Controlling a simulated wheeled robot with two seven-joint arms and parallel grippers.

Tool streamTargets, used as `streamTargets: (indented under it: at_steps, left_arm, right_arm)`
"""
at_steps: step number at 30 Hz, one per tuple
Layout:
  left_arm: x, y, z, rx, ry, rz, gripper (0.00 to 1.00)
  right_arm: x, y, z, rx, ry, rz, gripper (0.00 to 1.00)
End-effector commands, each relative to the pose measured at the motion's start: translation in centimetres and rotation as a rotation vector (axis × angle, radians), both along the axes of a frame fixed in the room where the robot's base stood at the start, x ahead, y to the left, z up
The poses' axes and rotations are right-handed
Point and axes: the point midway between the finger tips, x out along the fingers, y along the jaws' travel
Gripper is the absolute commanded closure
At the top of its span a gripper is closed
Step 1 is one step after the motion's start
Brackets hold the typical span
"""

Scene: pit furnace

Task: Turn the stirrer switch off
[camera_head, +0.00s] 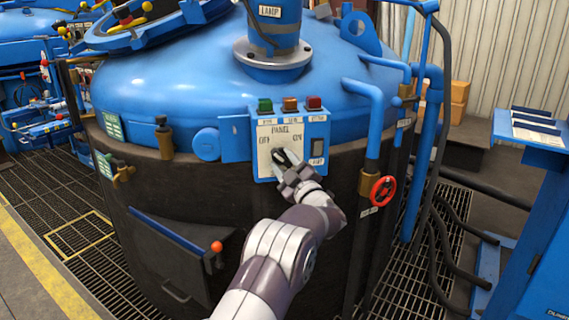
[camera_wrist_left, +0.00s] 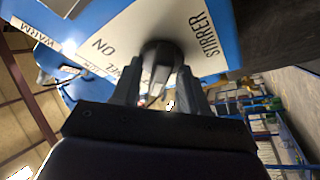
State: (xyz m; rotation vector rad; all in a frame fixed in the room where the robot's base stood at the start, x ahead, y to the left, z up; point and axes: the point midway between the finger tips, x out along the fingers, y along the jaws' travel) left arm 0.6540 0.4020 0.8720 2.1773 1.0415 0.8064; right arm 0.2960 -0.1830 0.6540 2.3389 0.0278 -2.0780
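The control panel (camera_head: 266,134) is a pale plate on a blue box on the furnace's front, marked PANEL, with OFF at left and ON at right. The stirrer switch (camera_wrist_left: 160,62) is a dark knob below these words; the STIRRER label (camera_wrist_left: 203,35) is beside it in the left wrist view. My left gripper (camera_head: 283,157) is at the panel, with one finger on each side of the knob. The fingers (camera_wrist_left: 160,80) appear to touch its sides. The gripper partly hides the knob, and I cannot tell which way it points. My right gripper is not in view.
Green (camera_head: 265,105), orange (camera_head: 290,104) and red (camera_head: 314,103) buttons top the panel box. A dark rocker (camera_head: 317,148) is right of the knob. A red valve wheel (camera_head: 383,190) and blue pipes are to the right. A blue desk (camera_head: 540,130) stands at far right.

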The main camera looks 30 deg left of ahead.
Motion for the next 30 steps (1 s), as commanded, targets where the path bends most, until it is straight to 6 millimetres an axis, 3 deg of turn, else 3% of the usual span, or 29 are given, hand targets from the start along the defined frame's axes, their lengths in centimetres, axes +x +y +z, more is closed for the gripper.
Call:
streamTargets:
  at_steps: [10, 21, 25, 30]
  left_arm:
    - [-0.3, -0.6, 0.0, 0.000, 0.000, -0.001, 0.55]
    - [-5.0, -8.2, -2.4, 0.001, 0.002, -0.005, 0.55]
    - [-6.0, -9.8, -3.1, 0.001, 0.001, -0.001, 0.55]
    - [-6.5, -10.4, -3.4, 0.000, 0.000, 0.000, 0.55]
  right_arm:
    - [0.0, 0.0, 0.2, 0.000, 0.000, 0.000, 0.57]
    - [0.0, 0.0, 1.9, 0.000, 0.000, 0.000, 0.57]
    - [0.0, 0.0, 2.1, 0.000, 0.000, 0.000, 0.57]
    - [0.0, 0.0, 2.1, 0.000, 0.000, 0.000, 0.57]
